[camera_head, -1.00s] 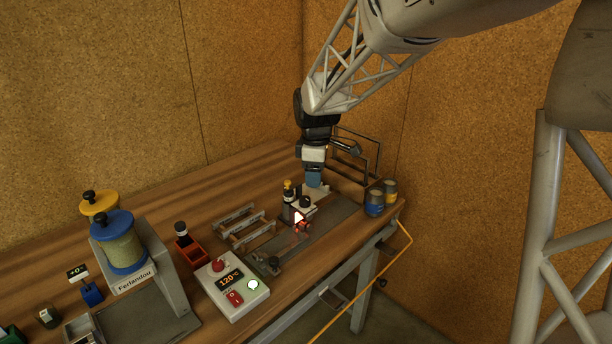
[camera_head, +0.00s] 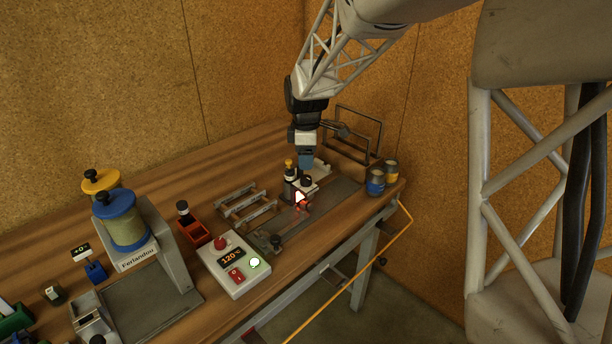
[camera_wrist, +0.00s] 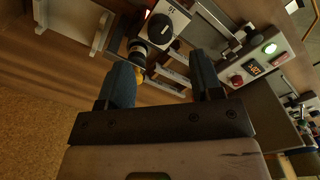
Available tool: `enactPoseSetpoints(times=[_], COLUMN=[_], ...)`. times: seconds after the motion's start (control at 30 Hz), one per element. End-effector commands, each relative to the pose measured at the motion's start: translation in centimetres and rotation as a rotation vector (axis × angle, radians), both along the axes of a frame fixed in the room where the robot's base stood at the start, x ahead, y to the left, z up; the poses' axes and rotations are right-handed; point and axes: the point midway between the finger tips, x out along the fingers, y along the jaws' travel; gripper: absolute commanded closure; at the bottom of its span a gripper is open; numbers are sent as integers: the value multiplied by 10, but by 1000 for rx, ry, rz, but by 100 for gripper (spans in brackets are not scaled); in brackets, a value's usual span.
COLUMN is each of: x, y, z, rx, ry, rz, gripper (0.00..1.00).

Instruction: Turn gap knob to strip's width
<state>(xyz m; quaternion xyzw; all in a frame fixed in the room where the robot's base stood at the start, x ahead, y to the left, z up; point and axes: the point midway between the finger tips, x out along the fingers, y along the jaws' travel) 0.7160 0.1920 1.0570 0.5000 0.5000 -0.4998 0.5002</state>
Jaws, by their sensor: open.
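A small device stands on the grey bed (camera_head: 338,193) at the right of the bench. It carries a black round knob (camera_head: 306,182) on a white plate, which looks like the gap knob, and a black post with a yellow cap (camera_head: 289,163). In the wrist view the black knob (camera_wrist: 160,28) sits on the white plate with a number printed beside it, beyond my fingertips. The yellow cap (camera_wrist: 138,76) shows between my fingers. My gripper (camera_head: 306,167) is open and empty, just above and behind the device; its blue fingers (camera_wrist: 160,68) are apart. I cannot make out the strip.
A black wire frame (camera_head: 358,135) stands behind my gripper. Two cans (camera_head: 376,182) stand at the right bench edge. A red part (camera_head: 301,206) fronts the device.

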Motion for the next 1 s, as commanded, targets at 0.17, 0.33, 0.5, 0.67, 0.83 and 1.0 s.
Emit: enactPoseSetpoints(times=[0.17,0.33,0.5,0.67,0.83,1.0], x=[-1,0,0,-1,0,0], y=[0,0,0,0,0,0], z=[-20,-41,-57,-65,-67,-67], rx=[-1,0,0,0,0,0], ry=[3,2,1,1,0,0], rz=[0,0,0,0,0,0], gripper=[40,40,40,40,40,42])
